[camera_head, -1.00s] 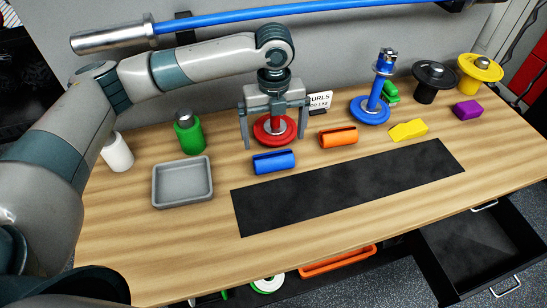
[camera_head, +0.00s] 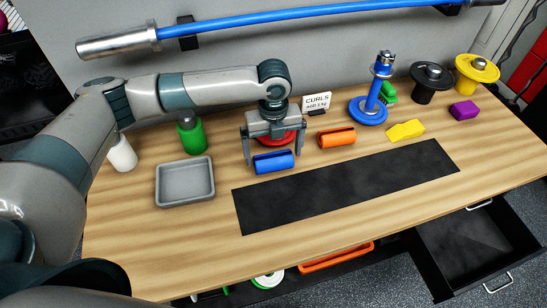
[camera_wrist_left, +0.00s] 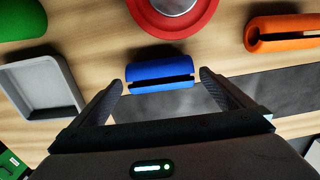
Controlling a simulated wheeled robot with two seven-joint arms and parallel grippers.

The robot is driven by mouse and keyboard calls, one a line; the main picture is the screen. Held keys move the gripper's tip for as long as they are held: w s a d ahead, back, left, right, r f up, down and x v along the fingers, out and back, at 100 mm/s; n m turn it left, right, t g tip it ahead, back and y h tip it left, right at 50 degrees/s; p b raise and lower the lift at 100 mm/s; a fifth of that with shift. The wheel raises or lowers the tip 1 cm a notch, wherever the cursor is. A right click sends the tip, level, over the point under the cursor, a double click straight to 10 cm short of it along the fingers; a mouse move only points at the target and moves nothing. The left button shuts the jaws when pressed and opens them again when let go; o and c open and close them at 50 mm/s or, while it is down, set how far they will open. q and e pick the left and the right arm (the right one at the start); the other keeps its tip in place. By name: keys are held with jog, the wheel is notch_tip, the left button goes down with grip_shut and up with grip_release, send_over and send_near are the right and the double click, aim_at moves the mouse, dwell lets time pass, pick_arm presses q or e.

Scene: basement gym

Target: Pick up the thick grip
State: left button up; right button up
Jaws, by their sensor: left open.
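A blue slotted thick grip (camera_head: 273,162) lies on the wooden table, just behind the black mat. It also shows in the left wrist view (camera_wrist_left: 160,73), with its slot facing me. An orange slotted thick grip (camera_head: 337,137) lies to its right and shows in the left wrist view (camera_wrist_left: 281,33). My left gripper (camera_head: 273,157) is open and empty over the blue grip, one finger toward each end. In the left wrist view the fingertips (camera_wrist_left: 160,84) flank the blue grip with a gap on both sides. Their exact height is unclear. My right gripper is not in view.
A red disc (camera_wrist_left: 172,12) stands close behind the blue grip. A grey tray (camera_head: 185,202) and green bottle (camera_head: 192,138) are to the left. A yellow block (camera_head: 406,130) and blue post stand (camera_head: 368,110) are to the right. The black mat (camera_head: 345,187) is clear.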

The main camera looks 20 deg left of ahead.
aim_at(277, 157)
pick_arm(q)
jog(key=shift+f, duration=0.75)
jog(key=shift+c, duration=0.6)
jog(key=c, duration=1)
jog(key=shift+o, duration=0.2)
jog(key=shift+r, duration=0.15)
jog(key=shift+w+r+b, duration=0.1)
jog(key=shift+r+b, duration=0.2)
jog(key=shift+r, duration=0.2)
jog(key=r+b, duration=0.1)
jog(key=d+r, duration=0.1)
jog(key=r, duration=0.1)
jog(key=shift+d+r+b, duration=0.1)
jog(key=shift+b, duration=0.25)
jog(key=s+d+r+b, duration=0.2)
jog(key=d+r, duration=0.4)
jog(key=d, duration=0.4)
jog(key=shift+s+d+r+b, duration=0.15)
jog(key=shift+s+r+b, duration=0.2)
jog(key=shift+b, duration=0.25)
